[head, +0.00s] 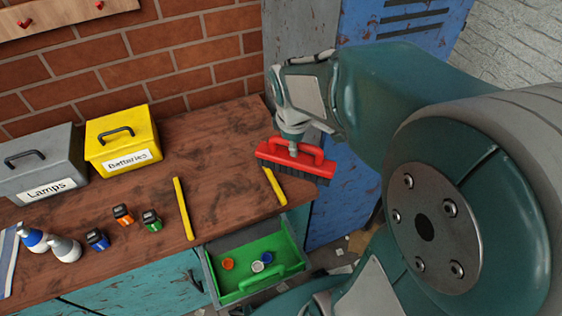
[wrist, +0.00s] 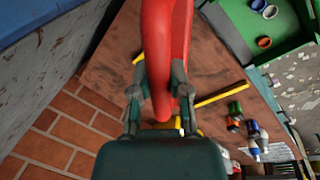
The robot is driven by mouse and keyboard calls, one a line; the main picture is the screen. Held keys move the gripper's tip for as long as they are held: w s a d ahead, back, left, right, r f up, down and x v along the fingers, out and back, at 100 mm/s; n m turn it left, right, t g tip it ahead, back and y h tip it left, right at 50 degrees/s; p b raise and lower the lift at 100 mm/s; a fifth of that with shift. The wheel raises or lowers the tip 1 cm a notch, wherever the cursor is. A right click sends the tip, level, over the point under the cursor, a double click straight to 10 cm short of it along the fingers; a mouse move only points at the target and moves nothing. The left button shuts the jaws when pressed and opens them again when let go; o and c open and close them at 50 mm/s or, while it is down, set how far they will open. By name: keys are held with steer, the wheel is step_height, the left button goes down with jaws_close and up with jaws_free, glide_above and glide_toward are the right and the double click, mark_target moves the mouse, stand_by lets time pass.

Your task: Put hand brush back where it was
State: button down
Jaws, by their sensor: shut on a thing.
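My gripper (head: 291,143) is shut on the red handle of the hand brush (head: 318,165), which has dark bristles pointing down. The brush is over the right end of the wooden workbench, just behind the short yellow strip (head: 275,187). I cannot tell whether its bristles touch the bench top. In the wrist view, the fingers of my gripper (wrist: 157,97) stand on both sides of the red brush handle (wrist: 160,40). A longer yellow strip (head: 184,208) lies on the bench to the left.
On the workbench (head: 208,152) stand a grey Lamps box (head: 40,165), a yellow Batteries box (head: 122,137), spray bottles (head: 64,249) and small orange, green and blue jars (head: 97,239). An open drawer (head: 222,298) with a green inside holds small rings. A blue locker (head: 345,190) stands right.

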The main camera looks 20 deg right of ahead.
steer(key=w+d+f, duration=0.2)
steer(key=w+f, duration=1.1)
steer(key=shift+w+d, duration=0.25)
steer(key=shift+d, duration=0.1)
steer(key=shift+f, duration=0.2)
steer(key=c, duration=0.6)
jaws_free()
